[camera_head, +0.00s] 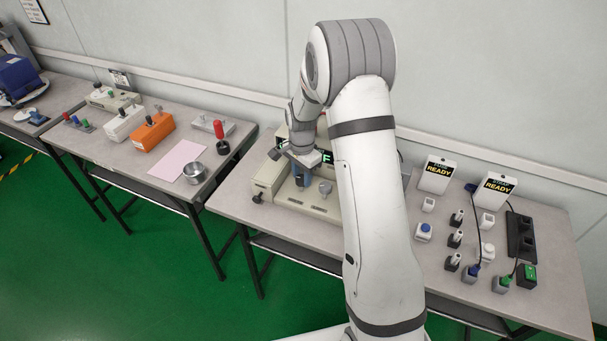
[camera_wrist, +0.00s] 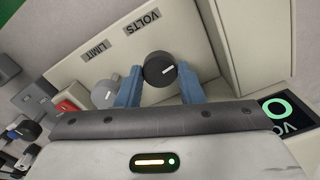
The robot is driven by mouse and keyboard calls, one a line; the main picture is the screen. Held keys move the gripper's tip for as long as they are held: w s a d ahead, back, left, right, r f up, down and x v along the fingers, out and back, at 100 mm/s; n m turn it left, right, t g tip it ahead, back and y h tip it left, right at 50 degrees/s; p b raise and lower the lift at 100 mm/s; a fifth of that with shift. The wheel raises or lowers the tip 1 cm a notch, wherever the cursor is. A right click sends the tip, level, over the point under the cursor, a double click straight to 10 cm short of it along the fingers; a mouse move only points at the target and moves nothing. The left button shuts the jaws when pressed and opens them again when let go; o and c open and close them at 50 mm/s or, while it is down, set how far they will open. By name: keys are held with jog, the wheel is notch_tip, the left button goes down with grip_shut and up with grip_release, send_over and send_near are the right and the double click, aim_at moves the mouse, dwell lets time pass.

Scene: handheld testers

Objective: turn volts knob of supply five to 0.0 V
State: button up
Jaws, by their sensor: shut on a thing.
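The volts knob (camera_wrist: 160,68) is dark and round with a white pointer mark, and sits beside the VOLTS label in the wrist view. My gripper (camera_wrist: 160,90) has its two blue fingers on either side of this knob and is shut on it. The beige supply (camera_head: 268,178) stands on the middle table in the head view, with my gripper (camera_head: 300,182) at its front panel. My arm hides much of the supply. A black display with green characters (camera_wrist: 275,108) is cut off at the right of the wrist view, so its reading cannot be told.
A grey knob (camera_wrist: 104,93) near the LIMIT label stands close to the left finger. A red button (camera_wrist: 66,108) and dark knobs lie farther left. In the head view, two READY signs (camera_head: 437,174) and several small plugs stand on the table right of my arm.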

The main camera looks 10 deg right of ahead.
jog(key=shift+s+a+f+n, duration=0.1)
jog(key=shift+s+f+n, duration=0.05)
jog(key=shift+n, duration=0.35)
jog(key=shift+n+b, duration=0.7)
jog(key=shift+n, duration=0.4)
jog(key=n+b, duration=0.1)
jog(key=n, duration=0.3)
jog(key=n+b, duration=0.1)
jog(key=n, duration=0.3)
jog(key=shift+f+n, duration=0.1)
jog(key=shift+n, duration=0.3)
jog(key=shift+n+b, duration=0.6)
jog(key=shift+n, duration=1.3)
